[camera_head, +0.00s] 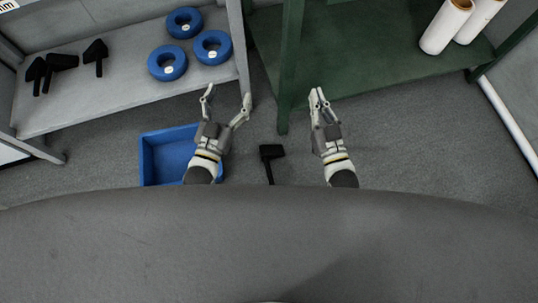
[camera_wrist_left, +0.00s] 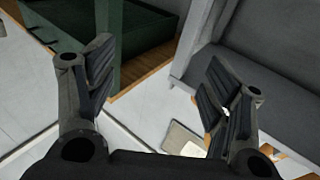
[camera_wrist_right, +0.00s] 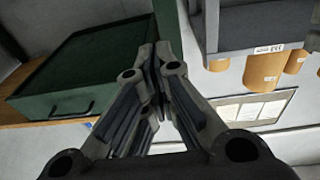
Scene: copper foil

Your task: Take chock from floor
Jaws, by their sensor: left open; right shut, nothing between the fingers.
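A black chock (camera_head: 271,152) with a thin handle lies on the grey floor, between my two grippers in the head view. Its lower end runs down to the dark edge of my own body. My left gripper (camera_head: 227,95) is open and empty, to the left of the chock and above the floor. Its spread fingers also show in the left wrist view (camera_wrist_left: 155,75). My right gripper (camera_head: 317,92) is shut and empty, to the right of the chock. Its fingers meet in the right wrist view (camera_wrist_right: 156,65). Neither wrist view shows the chock.
A blue bin (camera_head: 151,160) stands on the floor, partly behind my left gripper. A grey shelf (camera_head: 125,95) holds several blue rolls (camera_head: 167,63) and more black chocks (camera_head: 95,55). A green shelf (camera_head: 375,70) with white rolls (camera_head: 446,25) stands at the right; its post (camera_head: 288,75) is near my right gripper.

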